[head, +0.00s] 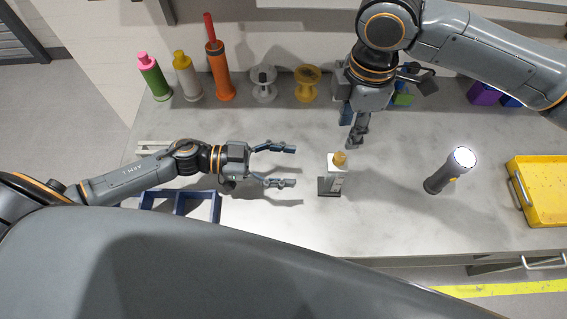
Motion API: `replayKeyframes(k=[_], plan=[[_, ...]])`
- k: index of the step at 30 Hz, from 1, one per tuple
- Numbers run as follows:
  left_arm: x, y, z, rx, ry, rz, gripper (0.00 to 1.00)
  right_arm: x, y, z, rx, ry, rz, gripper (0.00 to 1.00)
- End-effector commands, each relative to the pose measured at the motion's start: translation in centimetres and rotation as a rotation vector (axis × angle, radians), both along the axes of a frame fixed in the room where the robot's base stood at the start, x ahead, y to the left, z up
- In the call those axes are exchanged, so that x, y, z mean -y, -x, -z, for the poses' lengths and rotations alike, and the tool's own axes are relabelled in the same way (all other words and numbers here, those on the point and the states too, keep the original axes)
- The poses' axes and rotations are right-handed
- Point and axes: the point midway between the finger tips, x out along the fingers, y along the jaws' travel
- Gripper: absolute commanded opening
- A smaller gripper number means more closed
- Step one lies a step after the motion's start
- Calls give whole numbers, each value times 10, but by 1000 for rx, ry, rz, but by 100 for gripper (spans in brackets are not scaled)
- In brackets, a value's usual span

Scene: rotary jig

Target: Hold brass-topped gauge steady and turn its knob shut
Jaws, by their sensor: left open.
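The gauge (336,175) is a small pale upright block with a dark foot on its left side, standing on the grey worktop. Its brass knob (340,158) sits on top. My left gripper (291,166) is open and empty to the left of the gauge, its two fingers pointing right towards it with a gap between. My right gripper (353,130) hangs from above, just behind and slightly right of the knob, apart from it in the picture. Its fingers overlap in this view, so I cannot tell how far they are open.
A blue divided tray (216,207) lies front left. Bottles, an orange pump (219,72) and spools (306,85) line the back. The worktop between gauge and flashlight is clear.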

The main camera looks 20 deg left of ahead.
Motion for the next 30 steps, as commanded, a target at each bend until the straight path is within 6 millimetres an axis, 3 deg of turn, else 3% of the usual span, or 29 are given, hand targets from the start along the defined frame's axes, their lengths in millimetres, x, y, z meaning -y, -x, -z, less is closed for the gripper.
replayKeyframes(k=[5,21,30], plan=[[9,-1,7,-34,0,-14,68,0,0,0,0,0,0,38],[96,-30,20,-29,1,-11,68,0,0,0,0,0,0,38],[111,-34,23,-29,-2,-12,68,0,0,0,0,0,0,38]])
